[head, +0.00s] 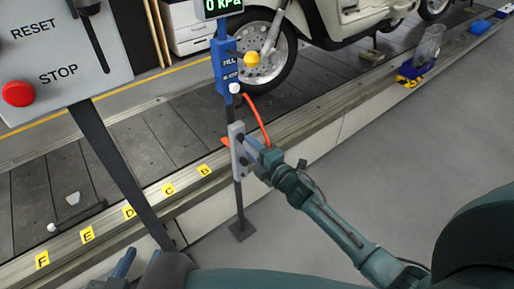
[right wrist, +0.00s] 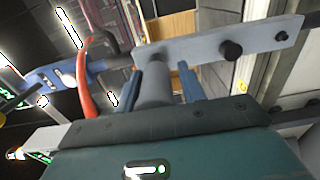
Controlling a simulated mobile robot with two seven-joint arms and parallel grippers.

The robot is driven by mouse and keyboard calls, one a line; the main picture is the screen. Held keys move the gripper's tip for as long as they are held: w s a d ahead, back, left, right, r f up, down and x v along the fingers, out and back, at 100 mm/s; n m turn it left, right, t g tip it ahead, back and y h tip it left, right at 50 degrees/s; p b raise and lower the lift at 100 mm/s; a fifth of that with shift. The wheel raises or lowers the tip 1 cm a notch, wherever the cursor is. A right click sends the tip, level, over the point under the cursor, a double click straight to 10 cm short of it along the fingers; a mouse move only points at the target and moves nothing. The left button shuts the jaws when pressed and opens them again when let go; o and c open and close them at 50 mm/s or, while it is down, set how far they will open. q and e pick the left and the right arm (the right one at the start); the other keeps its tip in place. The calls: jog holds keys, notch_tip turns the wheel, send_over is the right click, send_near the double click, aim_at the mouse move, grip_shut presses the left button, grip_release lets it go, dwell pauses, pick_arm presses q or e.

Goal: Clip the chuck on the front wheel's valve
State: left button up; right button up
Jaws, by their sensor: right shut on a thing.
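The scooter's front wheel (head: 278,62) stands on the conveyor at top centre, partly behind the blue inflator post (head: 226,70); I cannot make out its valve. My right gripper (head: 254,158) is at the post's grey holder plate (head: 238,152). In the right wrist view its blue fingers are shut on a grey cylinder, apparently the chuck (right wrist: 155,90), right beside the holder plate (right wrist: 265,42). An orange hose (head: 258,118) runs from the inflator down to the gripper. My left gripper (head: 138,260) is low at the left, empty, its blue fingers apart.
The control panel (head: 62,50) with a red stop button and its dark post stand at left. The conveyor edge carries yellow letter tags (head: 168,189). A blue holder with a clear container (head: 427,48) is at far right. The grey floor at right is clear.

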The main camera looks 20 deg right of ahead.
jog(key=shift+w+a+r, duration=0.3)
jog(key=shift+w+r, duration=0.35)
jog(key=shift+r, duration=0.15)
jog(key=c, duration=0.4)
jog(key=o, duration=1.4)
jog(key=shift+o, duration=0.2)
jog(key=shift+s+d+f, duration=0.1)
jog(key=shift+s, duration=0.2)
jog(key=shift+s+d+f+p, duration=0.1)
jog(key=shift+s+f+p, duration=0.15)
jog(key=shift+s, duration=0.25)
jog(key=shift+s+d+f+p, duration=0.1)
jog(key=shift+s+f+p, duration=0.1)
jog(key=shift+s, duration=0.3)
pick_arm(q)
jog(key=shift+a+r+n+p, duration=0.6)
jog(key=shift+a+r, duration=0.15)
jog(key=shift+r, duration=0.1)
pick_arm(e)
jog(key=v, duration=1.2)
jog(key=shift+d+f, duration=0.25)
jog(key=shift+f, duration=0.05)
jog(key=shift+w, duration=0.1)
pick_arm(q)
jog(key=shift+r, duration=0.1)
